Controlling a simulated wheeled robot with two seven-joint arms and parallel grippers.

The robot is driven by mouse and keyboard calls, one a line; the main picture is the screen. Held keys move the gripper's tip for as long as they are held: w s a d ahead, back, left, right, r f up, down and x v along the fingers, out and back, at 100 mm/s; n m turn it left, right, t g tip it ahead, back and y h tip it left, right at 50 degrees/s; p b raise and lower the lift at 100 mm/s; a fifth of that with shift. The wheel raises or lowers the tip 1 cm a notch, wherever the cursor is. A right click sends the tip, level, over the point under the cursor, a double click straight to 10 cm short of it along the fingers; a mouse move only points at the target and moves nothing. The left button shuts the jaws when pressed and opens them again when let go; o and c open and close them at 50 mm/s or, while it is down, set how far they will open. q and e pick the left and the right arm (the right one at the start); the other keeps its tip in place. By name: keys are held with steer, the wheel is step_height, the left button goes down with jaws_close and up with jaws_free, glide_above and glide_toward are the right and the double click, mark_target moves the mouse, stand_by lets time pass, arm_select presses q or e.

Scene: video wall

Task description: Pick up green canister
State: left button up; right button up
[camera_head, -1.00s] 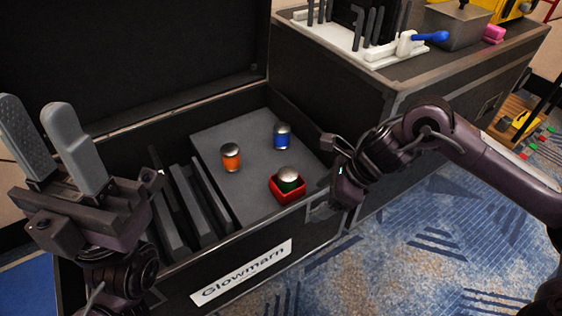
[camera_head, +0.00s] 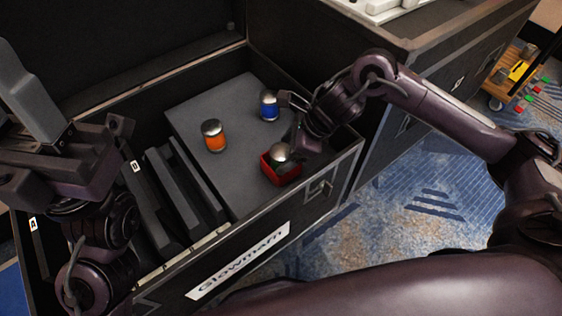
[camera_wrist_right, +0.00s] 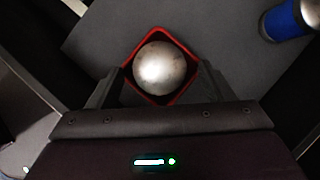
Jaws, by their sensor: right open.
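The green canister (camera_head: 278,162) stands in a small red square holder (camera_head: 285,176) on the grey case insert. Its silver domed lid (camera_head: 281,151) shows, while most of its green body is hidden by the holder. My right gripper (camera_head: 288,122) is open and above the canister. In the right wrist view the round lid (camera_wrist_right: 160,68) lies between its two spread fingers, inside the red rim (camera_wrist_right: 157,31). I cannot tell whether the fingers touch it. My left gripper (camera_head: 25,100) is at the left edge, partly cut off, open and empty.
An orange canister (camera_head: 214,136) and a blue canister (camera_head: 269,106) stand on the same grey insert (camera_head: 237,185). The blue one is close to my right gripper. The black case's front wall (camera_head: 250,243) and raised lid (camera_head: 110,45) bound the space.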

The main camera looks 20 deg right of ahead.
steer(key=shift+a+f, duration=0.15)
steer(key=shift+f, duration=0.05)
steer(key=shift+w, duration=0.1)
steer(key=c, duration=1.1)
steer(key=shift+c, duration=0.2)
